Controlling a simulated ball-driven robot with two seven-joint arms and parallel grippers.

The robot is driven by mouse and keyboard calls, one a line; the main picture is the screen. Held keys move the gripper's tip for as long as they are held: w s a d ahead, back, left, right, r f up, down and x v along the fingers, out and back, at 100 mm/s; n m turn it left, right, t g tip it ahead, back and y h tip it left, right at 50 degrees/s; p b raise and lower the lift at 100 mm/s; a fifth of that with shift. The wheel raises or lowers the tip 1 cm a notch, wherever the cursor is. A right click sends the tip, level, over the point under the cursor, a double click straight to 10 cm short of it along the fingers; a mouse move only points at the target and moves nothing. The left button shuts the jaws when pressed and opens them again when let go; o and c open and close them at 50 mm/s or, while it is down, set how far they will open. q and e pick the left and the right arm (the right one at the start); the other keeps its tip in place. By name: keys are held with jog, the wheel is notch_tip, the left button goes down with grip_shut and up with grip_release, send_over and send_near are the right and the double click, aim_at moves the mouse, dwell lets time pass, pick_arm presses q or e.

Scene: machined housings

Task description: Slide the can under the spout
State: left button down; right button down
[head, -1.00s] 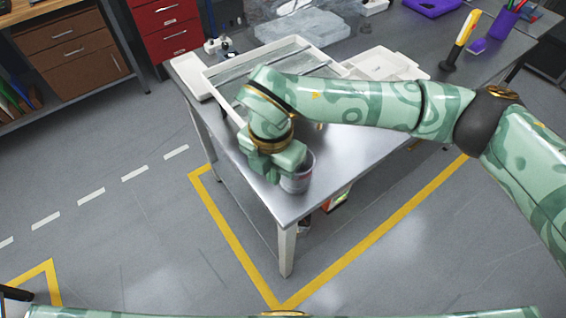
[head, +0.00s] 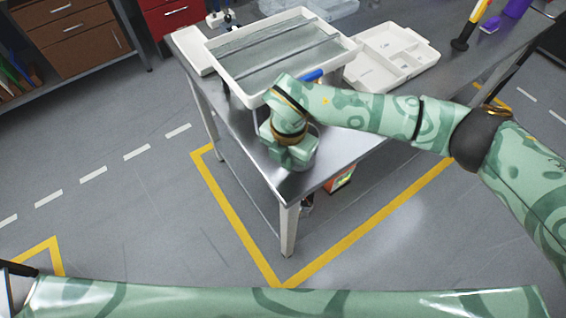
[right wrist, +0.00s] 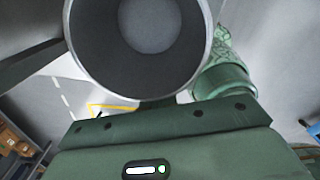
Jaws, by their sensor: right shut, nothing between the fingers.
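The can shows in the right wrist view as a large round open mouth with a grey inside (right wrist: 100,50), close in front of my right gripper. In the head view the can is mostly hidden behind my right gripper (head: 290,157), near the table's front corner. The right gripper is shut with nothing between its fingers and sits low beside the can; I cannot tell whether they touch. A blue piece (head: 310,75) shows at the near edge of the raised white tray (head: 345,57); the spout itself cannot be made out.
The raised tray stands behind my right gripper on the metal table (head: 240,130). A white compartment tray (head: 425,57) lies to its right, and a yellow-handled tool (head: 470,25) stands farther right. The table's front corner is close to the gripper.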

aim_at(312, 131)
jog(key=w+d, duration=0.3)
jog(key=w, duration=0.2)
jog(key=w+d, duration=0.2)
jog(key=w, duration=0.1)
jog(key=shift+w+d+b, duration=0.25)
jog(key=shift+d+b, duration=0.05)
jog(key=shift+b, duration=0.1)
